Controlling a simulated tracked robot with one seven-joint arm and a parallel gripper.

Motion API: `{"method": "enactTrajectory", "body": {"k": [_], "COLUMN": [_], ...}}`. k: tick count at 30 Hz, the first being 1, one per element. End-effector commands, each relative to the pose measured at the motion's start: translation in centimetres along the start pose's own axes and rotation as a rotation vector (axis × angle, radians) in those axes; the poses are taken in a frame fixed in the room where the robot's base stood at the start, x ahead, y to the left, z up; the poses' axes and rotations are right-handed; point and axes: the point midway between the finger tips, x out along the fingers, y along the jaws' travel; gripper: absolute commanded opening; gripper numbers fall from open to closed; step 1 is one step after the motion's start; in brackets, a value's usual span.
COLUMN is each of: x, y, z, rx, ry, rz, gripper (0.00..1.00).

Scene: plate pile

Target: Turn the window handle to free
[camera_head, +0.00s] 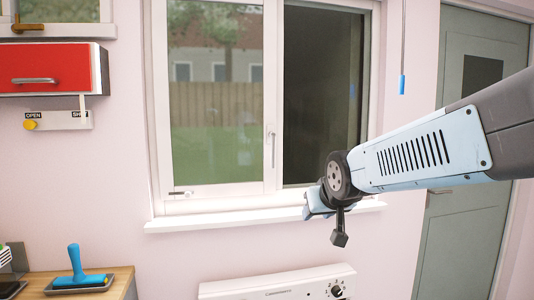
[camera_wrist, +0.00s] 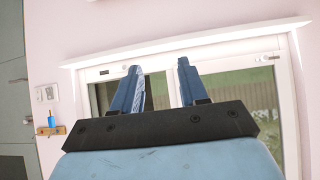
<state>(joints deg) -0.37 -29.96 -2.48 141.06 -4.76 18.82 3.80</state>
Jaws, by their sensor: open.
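The window (camera_head: 217,100) has a white frame, and it also shows upside down in the wrist view (camera_wrist: 232,88). A slim pale window handle (camera_head: 270,146) stands upright on the middle stile in the head view. I cannot make it out in the wrist view, where my gripper covers part of the window. A small horizontal latch (camera_head: 181,194) sits on the bottom rail at the left. My gripper (camera_head: 316,208) is near the sill, below and right of the handle and apart from it. In the wrist view my gripper (camera_wrist: 158,76) has its two blue fingers spread and empty.
A white sill (camera_head: 250,218) juts out below the window. A white appliance (camera_head: 275,284) stands under it. A red cabinet (camera_head: 50,70) and an OPEN/SHUT plate (camera_head: 62,121) are at left.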

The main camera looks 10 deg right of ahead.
Motion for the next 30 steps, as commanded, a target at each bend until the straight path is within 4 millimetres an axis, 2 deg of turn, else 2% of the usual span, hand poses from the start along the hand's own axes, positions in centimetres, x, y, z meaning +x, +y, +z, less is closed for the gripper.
{"method": "enactTrajectory", "body": {"k": [1,6,15,21,30], "x": [1.5,5.4,10.7,13.1,14.5], "y": [0.2,0.7,0.7,0.2,-0.8], "z": [-1.4,-6.3,-13.0,-15.8,-17.0], "rx": [0.001,0.003,-0.01,-0.023,-0.035], "ry": [0.047,0.244,0.59,0.811,1.04], "rz": [0.001,-0.005,-0.058,-0.126,-0.23], "gripper": [0.43,0.43,0.43,0.43,0.43]}}
